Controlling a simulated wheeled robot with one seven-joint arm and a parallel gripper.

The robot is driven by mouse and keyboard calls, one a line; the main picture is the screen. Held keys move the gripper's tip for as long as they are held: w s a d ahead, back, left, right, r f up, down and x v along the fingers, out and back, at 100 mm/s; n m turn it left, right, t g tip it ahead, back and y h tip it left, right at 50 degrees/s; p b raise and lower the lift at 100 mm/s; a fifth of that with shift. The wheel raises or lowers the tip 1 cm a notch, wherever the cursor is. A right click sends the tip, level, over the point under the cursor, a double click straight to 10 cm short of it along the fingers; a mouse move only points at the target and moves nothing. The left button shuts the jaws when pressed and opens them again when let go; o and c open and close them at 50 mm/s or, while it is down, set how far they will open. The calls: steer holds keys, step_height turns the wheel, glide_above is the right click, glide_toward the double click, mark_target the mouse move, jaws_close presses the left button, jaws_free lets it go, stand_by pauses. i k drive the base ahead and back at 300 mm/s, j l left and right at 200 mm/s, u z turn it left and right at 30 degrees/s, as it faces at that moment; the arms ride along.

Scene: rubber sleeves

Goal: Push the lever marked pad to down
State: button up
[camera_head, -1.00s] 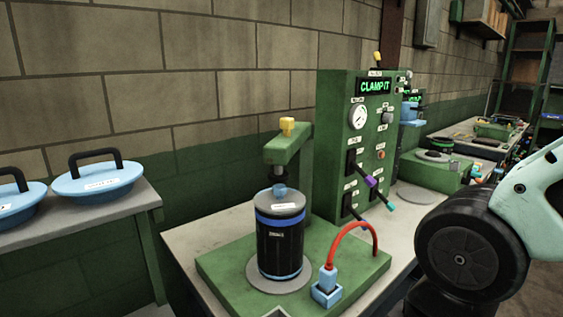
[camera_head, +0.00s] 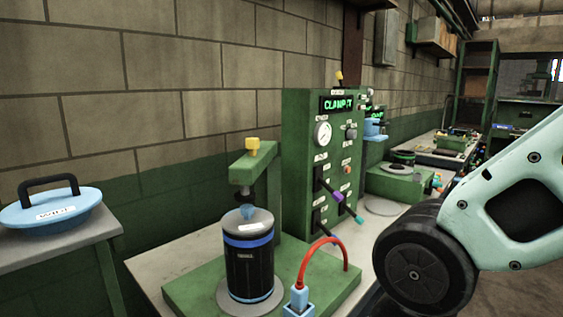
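Two levers stick out from slots low on the green control panel (camera_head: 297,160). The upper lever has a purple handle (camera_head: 337,196) and the lower one a teal tip (camera_head: 358,219). Both slope down and to the right. Their labels are too small to read, so I cannot tell which is marked pad. My arm is at the right, apart from the levers in the picture; my gripper is out of view.
A black canister (camera_head: 249,270) stands under a green press head (camera_head: 243,171) left of the panel. A red hose (camera_head: 317,243) arches up from a blue fitting (camera_head: 298,298) in front of the panel. A blue lidded item (camera_head: 50,212) sits on the left table.

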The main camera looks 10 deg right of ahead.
mark_target(339, 197)
steer(key=i+u, duration=0.25)
steer(key=u, duration=0.15)
steer(key=i+l+u, duration=0.15)
steer(key=u, duration=0.25)
steer(key=i+l+u, duration=0.35)
steer(key=k+j, duration=0.1)
